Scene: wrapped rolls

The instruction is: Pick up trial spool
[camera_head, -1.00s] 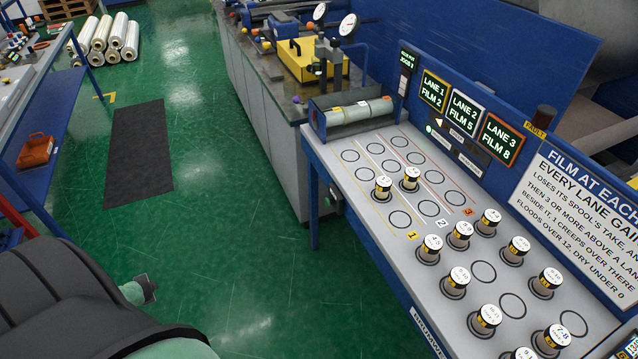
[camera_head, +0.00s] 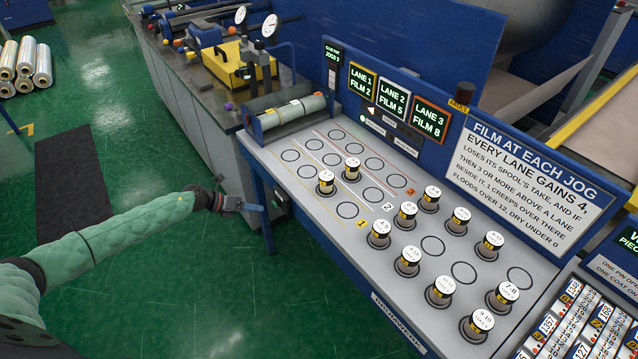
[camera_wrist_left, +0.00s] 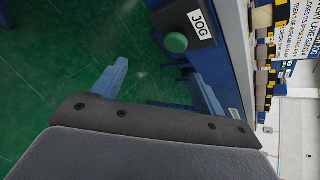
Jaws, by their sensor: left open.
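Several small dark spools with white labelled caps and yellow bands stand upright on the grey sloping panel (camera_head: 300,210). One spool (camera_head: 326,183) stands in the lane 1 row, and another spool (camera_head: 352,170) stands in the lane beside it. Several more, such as this front spool (camera_head: 379,234), stand on the nearer part of the panel. I cannot tell which is the trial spool. My left gripper (camera_head: 254,206) is open and empty, just left of the panel's side edge. In the left wrist view, my open fingers (camera_wrist_left: 162,86) flank empty space near a green JOG button (camera_wrist_left: 176,43).
Three lane displays (camera_head: 394,99) and a rule sign (camera_head: 522,168) stand behind the panel. A roller (camera_head: 285,111) lies at its far end. A rack of labelled pieces (camera_head: 590,320) is at the lower right. Green floor (camera_head: 150,275) is clear left of the panel.

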